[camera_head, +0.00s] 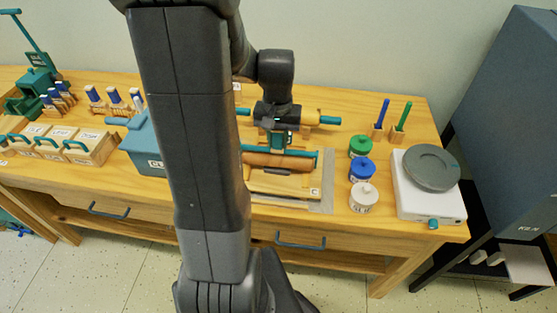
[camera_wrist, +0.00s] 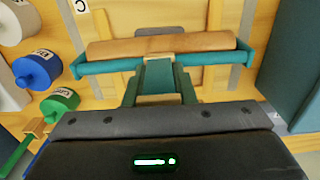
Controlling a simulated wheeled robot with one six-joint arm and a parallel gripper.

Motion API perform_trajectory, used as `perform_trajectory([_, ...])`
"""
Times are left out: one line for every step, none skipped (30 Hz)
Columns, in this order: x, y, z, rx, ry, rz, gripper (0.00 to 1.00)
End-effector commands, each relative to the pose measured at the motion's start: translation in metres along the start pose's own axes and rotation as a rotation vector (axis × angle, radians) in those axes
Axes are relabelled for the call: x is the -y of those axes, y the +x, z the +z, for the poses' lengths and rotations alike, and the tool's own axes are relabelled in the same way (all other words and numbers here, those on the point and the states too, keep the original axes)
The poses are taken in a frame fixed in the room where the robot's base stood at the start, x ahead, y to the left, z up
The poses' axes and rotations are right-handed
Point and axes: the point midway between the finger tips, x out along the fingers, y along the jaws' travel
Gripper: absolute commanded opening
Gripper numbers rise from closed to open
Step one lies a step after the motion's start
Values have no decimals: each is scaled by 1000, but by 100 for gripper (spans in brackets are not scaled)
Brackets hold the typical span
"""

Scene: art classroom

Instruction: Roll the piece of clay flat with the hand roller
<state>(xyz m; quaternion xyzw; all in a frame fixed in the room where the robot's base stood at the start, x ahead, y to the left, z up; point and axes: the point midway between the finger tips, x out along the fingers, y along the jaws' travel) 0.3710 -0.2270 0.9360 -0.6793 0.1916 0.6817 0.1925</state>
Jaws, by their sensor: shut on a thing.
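The hand roller is a wooden cylinder (camera_head: 290,161) in a teal frame and also shows in the wrist view (camera_wrist: 160,46). My gripper (camera_head: 278,138) is shut on its teal handle (camera_wrist: 158,80), with the roller held crosswise over a wooden board marked C (camera_head: 285,187). A small dark grey strip (camera_head: 277,171) shows on the board just in front of the roller; I cannot tell whether it is the clay. The roller hides the board behind it. I cannot tell whether the roller touches anything beneath it.
Green (camera_head: 361,146), blue (camera_head: 361,170) and white (camera_head: 363,197) jars stand right of the board. A white device with a grey disc (camera_head: 432,167) is farther right. A rolling pin with teal handles (camera_head: 325,119) lies behind. A blue-grey box (camera_head: 148,150) stands left, partly behind my arm.

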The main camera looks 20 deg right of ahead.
Motion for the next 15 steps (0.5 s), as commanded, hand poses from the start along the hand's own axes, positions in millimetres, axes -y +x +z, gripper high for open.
perform_trajectory([0,-2,-3,0,0,0,0])
perform_trajectory([0,-2,-5,-1,0,0,0])
perform_trajectory([0,-2,-6,-2,0,0,0])
perform_trajectory([0,-2,-7,-2,0,0,0])
perform_trajectory([0,-2,-8,-3,0,0,0])
perform_trajectory([0,-2,-8,-3,0,0,0])
perform_trajectory([0,-2,-9,-3,0,0,0])
perform_trajectory([0,-1,-10,-3,0,0,0])
perform_trajectory([0,0,-12,-3,0,0,0])
perform_trajectory([0,0,-14,-2,0,1,0])
perform_trajectory([0,1,-15,-2,0,1,0])
perform_trajectory([0,1,-18,-2,0,1,0])
perform_trajectory([0,2,-20,-3,0,1,0])
perform_trajectory([0,2,-21,-3,0,1,0])
perform_trajectory([0,2,-23,-3,0,1,0])
